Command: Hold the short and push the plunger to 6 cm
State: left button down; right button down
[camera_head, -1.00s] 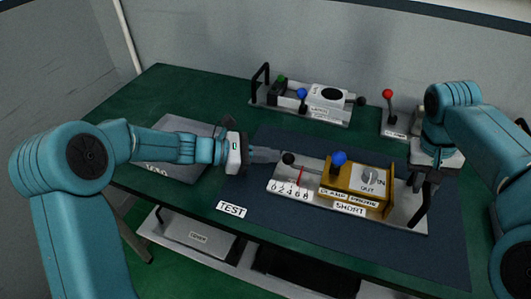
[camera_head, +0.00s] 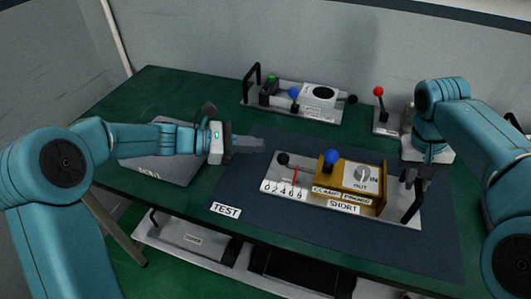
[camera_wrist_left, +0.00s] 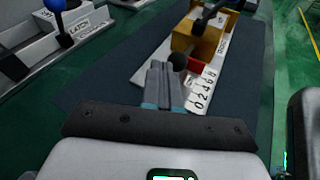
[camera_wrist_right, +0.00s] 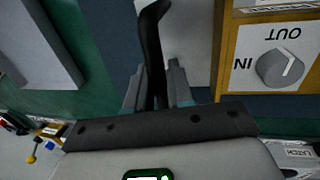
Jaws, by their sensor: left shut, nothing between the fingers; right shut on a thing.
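The SHORT fixture has a white base, a gold block (camera_head: 376,170) with a blue ball lever (camera_head: 331,158) and an IN/OUT dial (camera_head: 362,174). Its black plunger knob (camera_head: 283,158) stands at the left end, above the 0-to-8 scale (camera_head: 281,189). A red pointer (camera_head: 295,174) stands towards the scale's high end; the exact reading is too small to tell. My left gripper (camera_head: 262,145) is shut and empty, just left of the knob, apparently with a small gap; its fingertips (camera_wrist_left: 165,66) partly overlap the knob's surroundings. My right gripper (camera_wrist_right: 156,85) is shut on the fixture's black handle (camera_wrist_right: 152,40).
The fixture lies on a dark blue mat (camera_head: 240,190) marked TEST. A latch fixture (camera_head: 318,97) and a red-ball lever (camera_head: 379,92) stand at the back. A grey panel (camera_head: 165,170) lies under my left arm. A lower shelf holds a cover box (camera_head: 198,240).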

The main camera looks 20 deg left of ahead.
pick_arm(q)
jog(key=v, duration=0.8)
pick_arm(e)
jog(key=shift+f, duration=0.1)
pick_arm(q)
jog(key=shift+s, duration=0.1)
pick_arm(e)
jog(key=c, duration=1.1)
grip_release()
jog(key=shift+o, duration=0.9)
jog(key=shift+w, duration=0.15)
notch_tip(320, 180, up, 7)
jog(key=a, duration=0.1)
jog(key=shift+a, duration=0.25)
pick_arm(q)
jog(key=shift+s, duration=0.1)
pick_arm(e)
jog(key=shift+s, duration=0.25)
